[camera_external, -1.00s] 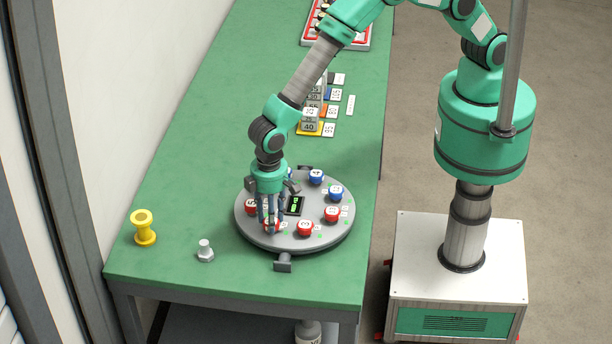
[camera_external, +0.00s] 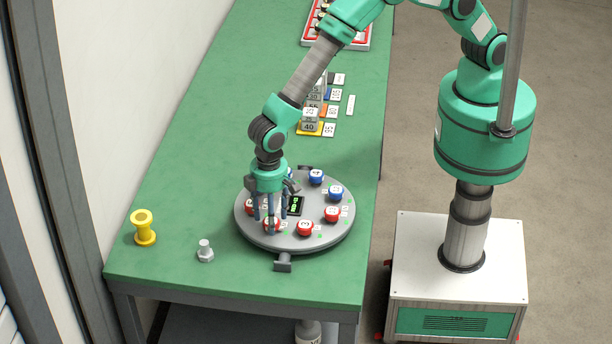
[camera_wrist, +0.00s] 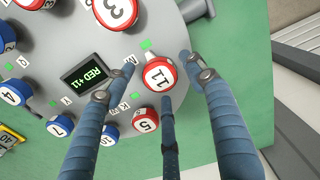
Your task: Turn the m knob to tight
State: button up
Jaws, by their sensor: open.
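A red knob with a white cap marked 11 (camera_wrist: 158,75) sits near the edge of the round grey plate, beside a small label that looks like an M (camera_wrist: 130,61). My gripper (camera_wrist: 158,80) is open, its fingers spread around this knob with gaps visible. In the external view my gripper (camera_external: 270,218) is low over the left front of the plate (camera_external: 300,243), partly hiding the knob there. A dark display (camera_wrist: 86,73) on the plate reads RED+11.
Another red knob marked 5 (camera_wrist: 145,120) and a blue knob (camera_wrist: 107,134) sit close to the fingers. More red and blue knobs ring the plate. A yellow spool (camera_external: 144,228) and a grey bolt (camera_external: 205,250) stand to the left on the green table (camera_external: 175,185).

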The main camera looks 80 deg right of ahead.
notch_tip(320, 180, up, 12)
jog(key=shift+f, duration=0.15)
dwell(0.5)
dwell(0.4)
jog(key=w+d+r+t+b, duration=0.1)
jog(key=w+d+r+b, duration=0.1)
jog(key=d+r, duration=1.25)
jog(key=s+d+r+m+t+b, duration=0.1)
jog(key=s+d+r, duration=0.25)
jog(key=d, duration=0.45)
jog(key=s+d+r+y+b, duration=0.1)
jog(key=s+d+r, duration=0.2)
jog(key=d+r, duration=0.3)
jog(key=s+d+r+m+t, duration=0.1)
jog(key=s+d+r, duration=0.3)
jog(key=d, duration=0.5)
jog(key=s+d+t+b, duration=0.1)
jog(key=s+d, duration=0.7)
jog(key=s, duration=0.2)
jog(key=s+d+f+t+h+b, duration=0.1)
jog(key=s+d+b, duration=0.1)
jog(key=s+d, duration=0.7)
jog(key=s, duration=0.2)
jog(key=shift+s+f+m+t, duration=0.3)
